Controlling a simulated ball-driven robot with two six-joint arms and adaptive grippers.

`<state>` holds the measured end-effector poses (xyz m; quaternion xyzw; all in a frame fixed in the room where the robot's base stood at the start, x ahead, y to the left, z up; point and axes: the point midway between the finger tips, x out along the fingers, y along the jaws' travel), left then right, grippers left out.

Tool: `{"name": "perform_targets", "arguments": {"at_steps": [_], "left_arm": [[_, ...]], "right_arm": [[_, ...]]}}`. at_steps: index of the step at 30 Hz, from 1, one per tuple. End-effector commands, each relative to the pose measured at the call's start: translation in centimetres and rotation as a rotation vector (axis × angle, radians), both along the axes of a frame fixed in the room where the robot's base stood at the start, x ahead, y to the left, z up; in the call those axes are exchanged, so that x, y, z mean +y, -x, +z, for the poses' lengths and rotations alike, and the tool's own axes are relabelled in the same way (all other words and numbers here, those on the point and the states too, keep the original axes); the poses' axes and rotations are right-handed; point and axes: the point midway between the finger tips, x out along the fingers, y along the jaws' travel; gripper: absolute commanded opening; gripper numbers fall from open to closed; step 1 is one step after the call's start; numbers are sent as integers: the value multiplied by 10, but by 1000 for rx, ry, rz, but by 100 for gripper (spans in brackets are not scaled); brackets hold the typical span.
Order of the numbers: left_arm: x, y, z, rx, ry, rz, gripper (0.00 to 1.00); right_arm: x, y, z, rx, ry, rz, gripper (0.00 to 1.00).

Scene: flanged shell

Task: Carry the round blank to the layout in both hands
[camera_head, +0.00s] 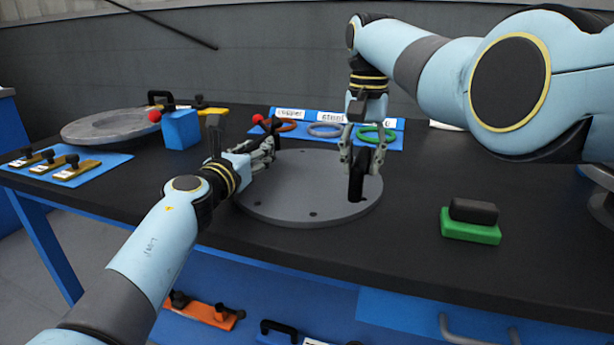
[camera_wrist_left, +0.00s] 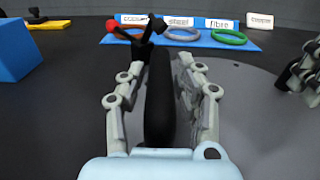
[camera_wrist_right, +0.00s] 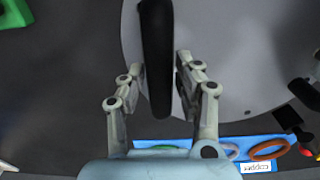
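The round blank (camera_head: 302,192), a flat grey disc with small holes near its rim, is at the middle of the black table. It carries two black handles. My left gripper (camera_head: 268,148) is at the handle on its left side; in the left wrist view that handle (camera_wrist_left: 159,105) runs between the two fingers. My right gripper (camera_head: 361,162) straddles the other handle (camera_head: 357,182), which also shows between the fingers in the right wrist view (camera_wrist_right: 157,50). Finger contact is not clear on either handle. The layout cannot be identified with certainty.
A grey round plate (camera_head: 112,124) lies at the back left, by a blue block (camera_head: 181,129) with a red ball. Coloured rings lie on a labelled blue board (camera_head: 398,143) behind the blank. A green block with a dark top (camera_head: 470,232) stands right. Front table is clear.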

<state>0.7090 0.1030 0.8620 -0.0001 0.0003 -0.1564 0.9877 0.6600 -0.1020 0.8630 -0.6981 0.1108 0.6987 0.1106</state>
Motion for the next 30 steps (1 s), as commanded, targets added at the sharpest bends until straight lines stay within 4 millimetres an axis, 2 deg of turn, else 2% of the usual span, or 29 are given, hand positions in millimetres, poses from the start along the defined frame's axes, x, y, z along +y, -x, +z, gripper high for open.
{"name": "perform_targets", "arguments": {"at_steps": [1, 7, 20, 30], "left_arm": [[0, 0, 0, 0, 0, 0, 25], [0, 0, 0, 0, 0, 0, 0], [0, 0, 0, 0, 0, 0, 0], [0, -1, 16, -12, 2, 2, 0]], "right_arm": [[0, 0, 0, 0, 0, 0, 25], [0, 0, 0, 0, 0, 0, 0], [0, 0, 1, -1, 0, 0, 0], [0, -2, 15, -12, 0, 0, 0]]}}
